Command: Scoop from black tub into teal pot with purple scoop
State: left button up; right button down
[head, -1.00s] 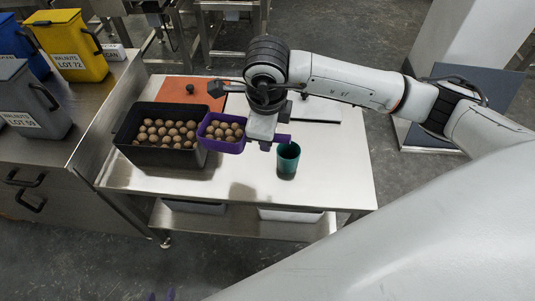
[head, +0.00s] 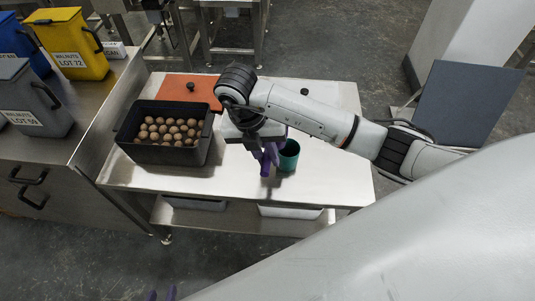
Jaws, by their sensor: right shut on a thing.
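The black tub (head: 165,154) stands on the left of the steel table and holds many round brown walnuts (head: 172,131). The teal pot (head: 288,157) stands upright to its right, its inside dark. My right gripper (head: 267,152) is shut on the purple scoop (head: 265,167), just left of the pot's rim. The scoop is turned, and its bowl and any load are mostly hidden by the gripper and wrist. I cannot tell whether the scoop is over the pot.
An orange board (head: 186,88) with a black knob lies behind the tub. A pale lid or board (head: 325,95) lies at the table's back right. Yellow (head: 75,50), grey and blue bins stand on the left counter. The table's front is clear.

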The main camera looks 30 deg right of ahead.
jog(key=shift+f+y, duration=0.3)
jog(key=shift+f, duration=0.5)
jog(key=shift+f+t+y+b, duration=0.3)
jog(key=shift+f+t+b, duration=0.1)
jog(key=shift+f+b, duration=0.55)
dwell(0.3)
jog(key=shift+f+y+b, duration=0.3)
jog(key=shift+b, duration=0.2)
jog(key=shift+s+f+t+y+b, duration=0.1)
jog(key=shift+f+t+y+b, duration=0.6)
jog(key=shift+b, duration=0.5)
dwell(0.4)
jog(key=shift+r+t+y+b, duration=0.2)
jog(key=shift+t+y+b, duration=0.1)
jog(key=shift+y+b, duration=0.3)
jog(key=shift+r+b, duration=0.15)
jog(key=shift+b, duration=0.3)
jog(key=shift+r+t+y+b, duration=0.1)
jog(key=shift+t+y+b, duration=0.2)
jog(key=shift+y, duration=0.1)
jog(key=shift+d+r+b, duration=0.1)
jog(key=shift+b, duration=0.25)
